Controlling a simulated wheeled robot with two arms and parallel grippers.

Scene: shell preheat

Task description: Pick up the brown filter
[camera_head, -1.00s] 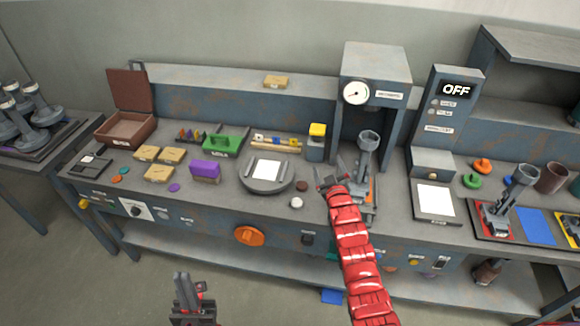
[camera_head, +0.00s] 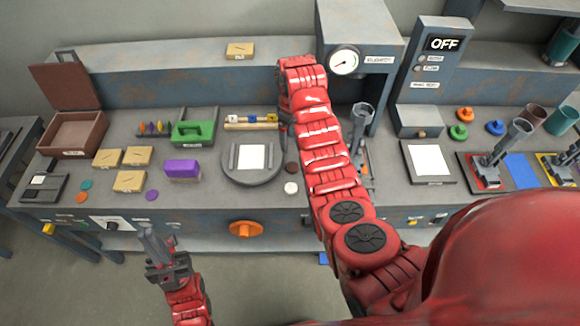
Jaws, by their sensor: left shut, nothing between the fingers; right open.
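A small dark brown disc (camera_head: 291,168), which looks like the brown filter, lies on the bench just right of the round grey plate. A white disc (camera_head: 291,187) lies just in front of it. My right gripper (camera_head: 284,128) points down above the bench behind the brown disc, mostly hidden by my red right arm; it is open and is not holding the disc. My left gripper (camera_head: 157,250) is shut and empty, low in front of the bench and away from the disc.
The round plate (camera_head: 234,174) carries a white sheet. A purple block (camera_head: 182,170), green holder (camera_head: 193,132), tan blocks and coloured discs stand left. A gauge housing (camera_head: 352,40) rises behind my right arm. A white-topped pad (camera_head: 427,160) lies to the right.

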